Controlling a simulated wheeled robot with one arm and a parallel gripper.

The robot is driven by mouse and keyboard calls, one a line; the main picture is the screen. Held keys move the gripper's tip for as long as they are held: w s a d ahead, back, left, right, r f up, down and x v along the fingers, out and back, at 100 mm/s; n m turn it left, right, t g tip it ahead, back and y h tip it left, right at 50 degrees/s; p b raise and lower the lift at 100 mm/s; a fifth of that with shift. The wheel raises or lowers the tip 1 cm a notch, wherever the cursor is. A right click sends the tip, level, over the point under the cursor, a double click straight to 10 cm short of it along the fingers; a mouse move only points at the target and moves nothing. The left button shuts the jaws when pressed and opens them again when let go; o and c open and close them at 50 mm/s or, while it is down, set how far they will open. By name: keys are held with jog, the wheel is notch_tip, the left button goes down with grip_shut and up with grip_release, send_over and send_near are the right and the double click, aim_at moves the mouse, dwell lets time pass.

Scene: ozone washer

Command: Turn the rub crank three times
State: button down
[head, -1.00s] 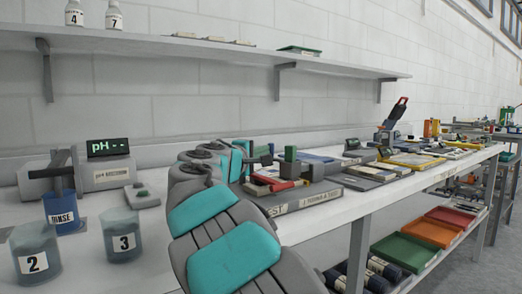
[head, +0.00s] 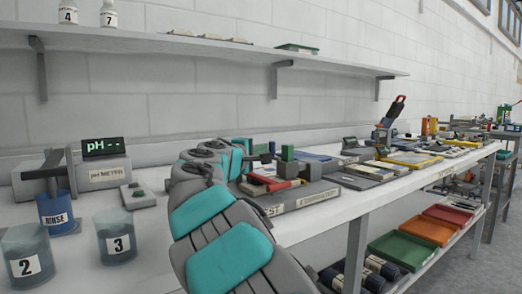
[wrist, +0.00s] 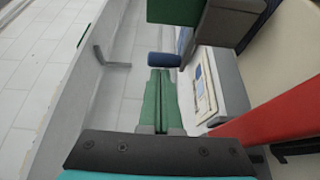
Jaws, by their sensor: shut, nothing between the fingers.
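In the wrist view my gripper (wrist: 161,74) shows as two green fingers lying side by side, shut with nothing between them. A dark blue cylinder (wrist: 165,60), which may be the crank's handle, lies just past the fingertips; I cannot tell if they touch. A green block (wrist: 175,9) and a red bar (wrist: 285,108) are close by. In the head view the rub tester seems to be the grey base (head: 310,198) with the red part (head: 266,180) and green block (head: 287,153). My teal and grey arm hides its left side, and the crank is not clear there.
At left are a pH meter (head: 103,172), a rinse cup (head: 56,212) and beakers 2 (head: 26,255) and 3 (head: 117,240). More equipment, such as a yellow tray (head: 411,160), lines the bench to the right. A shelf (head: 180,47) runs above.

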jog(key=b+v, duration=0.1)
jog(key=v, duration=0.6)
jog(key=shift+s+r, duration=0.1)
jog(key=shift+s, duration=0.1)
jog(key=w+d+r+n+t+y+b, duration=0.3)
jog(key=d+r+n+t+y+b, duration=0.15)
jog(key=d+r+y, duration=0.2)
jog(key=s+f+n+g+y+b, duration=0.1)
jog(key=s+f+n+y, duration=0.1)
jog(key=s+y, duration=0.1)
jog(key=s+f+n+g+y+b, duration=0.2)
jog(key=s+y, duration=0.1)
jog(key=s+d+f+n+g+y+b, duration=0.1)
jog(key=s+f+n+g+y+b, duration=0.1)
jog(key=y, duration=0.2)
jog(key=shift+s+f, duration=0.25)
jog(key=shift+s, duration=0.15)
jog(key=shift+w+a+f+g, duration=0.1)
jog(key=shift+w+a+g, duration=0.15)
jog(key=shift+w, duration=0.25)
jog(key=shift+n, duration=0.25)
jog(key=x, duration=0.9)
jog(key=shift+w+d, duration=0.8)
jog(key=shift+d, duration=0.15)
jog(key=shift+w+d, duration=0.5)
jog(key=shift+d, duration=0.05)
